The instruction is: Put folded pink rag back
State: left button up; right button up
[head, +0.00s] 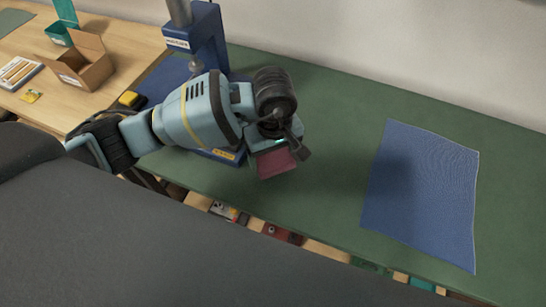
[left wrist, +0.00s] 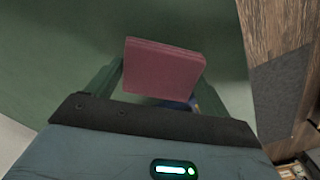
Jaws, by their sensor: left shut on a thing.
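The folded pink rag (head: 275,163) is a small flat square bundle. My left gripper (head: 281,152) is shut on it and holds it over the green mat near the front edge of the bench. In the left wrist view the rag (left wrist: 164,69) stands up between the two fingers of the gripper (left wrist: 158,88), with its folded layers showing along the top edge. The green mat lies beyond it. My right gripper is in neither view.
A blue cloth (head: 420,190) lies flat on the green mat (head: 330,130) at the right. A blue press (head: 207,42) stands behind my left arm. An open cardboard box (head: 86,66) and a yellow item (head: 131,99) are at the left. The mat between gripper and cloth is clear.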

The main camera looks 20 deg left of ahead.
aim_at(273, 154)
pick_arm(q)
jog(key=shift+w+a, duration=0.15)
jog(key=shift+w, duration=0.15)
jog(key=shift+w+a+f, duration=0.1)
jog(key=shift+w+f, duration=0.05)
jog(key=shift+f, duration=1.65)
jog(key=shift+f, duration=0.15)
jog(key=o, duration=0.9)
notch_tip(273, 154, up, 12)
jog(key=shift+r+p, duration=0.15)
jog(key=shift+p, duration=0.15)
